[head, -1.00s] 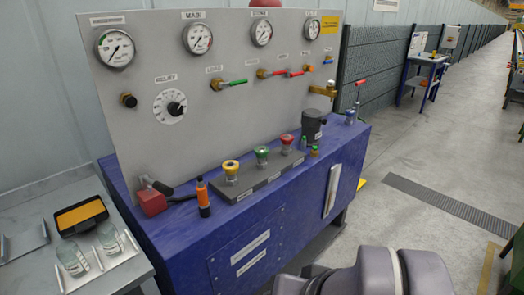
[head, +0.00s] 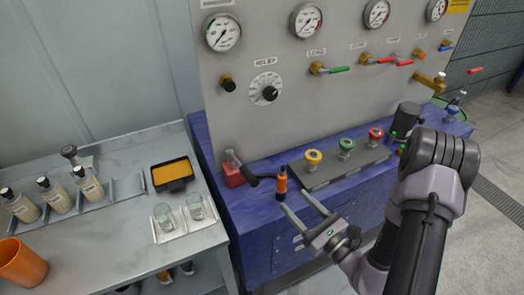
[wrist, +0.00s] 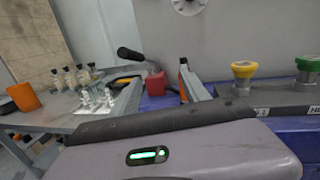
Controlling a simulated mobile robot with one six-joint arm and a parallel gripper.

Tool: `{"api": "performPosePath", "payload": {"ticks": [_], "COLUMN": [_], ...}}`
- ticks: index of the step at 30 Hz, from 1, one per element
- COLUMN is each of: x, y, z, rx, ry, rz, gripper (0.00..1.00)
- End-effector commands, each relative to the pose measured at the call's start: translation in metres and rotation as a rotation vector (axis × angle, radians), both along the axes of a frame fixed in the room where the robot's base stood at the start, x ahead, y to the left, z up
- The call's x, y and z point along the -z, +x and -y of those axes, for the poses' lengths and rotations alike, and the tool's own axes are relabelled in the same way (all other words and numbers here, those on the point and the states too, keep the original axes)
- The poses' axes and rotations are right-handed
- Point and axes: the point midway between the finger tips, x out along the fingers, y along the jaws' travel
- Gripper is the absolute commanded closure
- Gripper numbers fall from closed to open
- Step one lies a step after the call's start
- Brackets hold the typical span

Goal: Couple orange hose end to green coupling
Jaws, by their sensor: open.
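The orange hose end (head: 282,184) with a black top stands upright on the blue bench, in front of the panel. The green coupling (head: 346,146) sits on a dark strip between a yellow coupling (head: 313,158) and a red coupling (head: 375,135). My gripper (head: 293,199) is open and empty, its fingertips just in front of the hose end and apart from it in the head view. In the wrist view the hose end (wrist: 183,83) is partly hidden behind a finger. The green coupling (wrist: 308,66) shows at the right edge there.
A red block (head: 233,174) with a black lever stands left of the hose end. The gauge panel (head: 310,105) rises behind. The side table (head: 110,235) on the left holds bottles, glasses, a black tray with orange inside and an orange cup (head: 20,262).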

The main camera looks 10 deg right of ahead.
Motion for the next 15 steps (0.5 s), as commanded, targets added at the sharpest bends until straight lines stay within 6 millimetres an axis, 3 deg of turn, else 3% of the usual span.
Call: {"api": "performPosePath", "payload": {"ticks": [1,3,5,15], "x": [0.014,0.032,0.04,0.041], "y": [-0.001,-0.003,0.0,0.088], "z": [0.018,0.034,0.039,0.009], "rx": [0.09,0.177,0.207,0.206], "ry": [0.016,0.02,0.017,0.017], "rz": [-0.042,-0.075,-0.087,-0.083], "gripper": [0.46,0.46,0.46,0.46]}}
